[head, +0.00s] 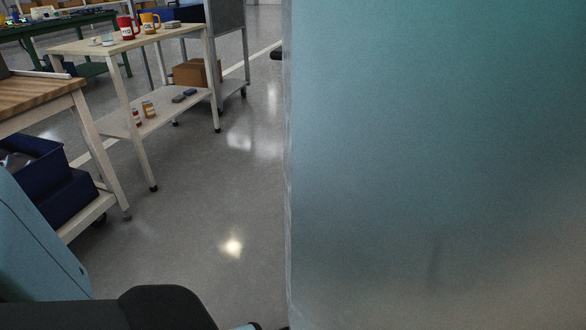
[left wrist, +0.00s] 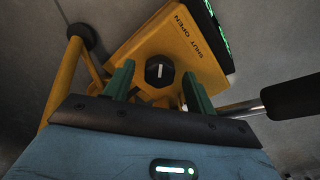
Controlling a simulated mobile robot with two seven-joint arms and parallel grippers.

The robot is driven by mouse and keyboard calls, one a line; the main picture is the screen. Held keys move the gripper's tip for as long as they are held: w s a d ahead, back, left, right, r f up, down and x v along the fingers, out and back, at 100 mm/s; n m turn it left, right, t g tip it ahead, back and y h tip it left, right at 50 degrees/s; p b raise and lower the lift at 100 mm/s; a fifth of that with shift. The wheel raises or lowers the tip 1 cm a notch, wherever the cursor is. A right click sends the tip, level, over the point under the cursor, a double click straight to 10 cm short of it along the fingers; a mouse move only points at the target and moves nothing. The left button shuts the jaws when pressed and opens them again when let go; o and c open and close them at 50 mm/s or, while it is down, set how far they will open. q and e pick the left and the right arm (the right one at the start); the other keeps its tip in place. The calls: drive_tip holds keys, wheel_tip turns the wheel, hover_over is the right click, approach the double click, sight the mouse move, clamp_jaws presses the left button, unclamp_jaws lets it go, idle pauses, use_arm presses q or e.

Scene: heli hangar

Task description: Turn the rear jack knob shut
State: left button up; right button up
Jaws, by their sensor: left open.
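The jack knob (left wrist: 159,70) is a black round knob with a pale pointer line, set in the face of a yellow jack housing (left wrist: 150,40). The words OPEN and SHUT are printed beside it, toward the upper right in the left wrist view. The pointer stands roughly upright in that view. My left gripper (left wrist: 157,76) is open, with one green finger to each side of the knob. I cannot tell whether either finger touches it. The knob and jack do not show in the head view, and neither does my right gripper.
A dark-gripped bar (left wrist: 300,97) lies right of the jack. Green lights edge the housing. In the head view a large blue-grey surface (head: 440,150) blocks the right half. A pale cart (head: 150,40) with mugs and a wooden-topped bench (head: 40,95) stand left; grey floor is clear between.

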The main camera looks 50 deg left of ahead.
use_arm(q)
drive_tip(key=shift+f, duration=0.25)
drive_tip(key=shift+c, duration=0.5)
drive_tip(key=c, duration=0.9)
use_arm(e)
drive_tip(key=shift+w, duration=0.75)
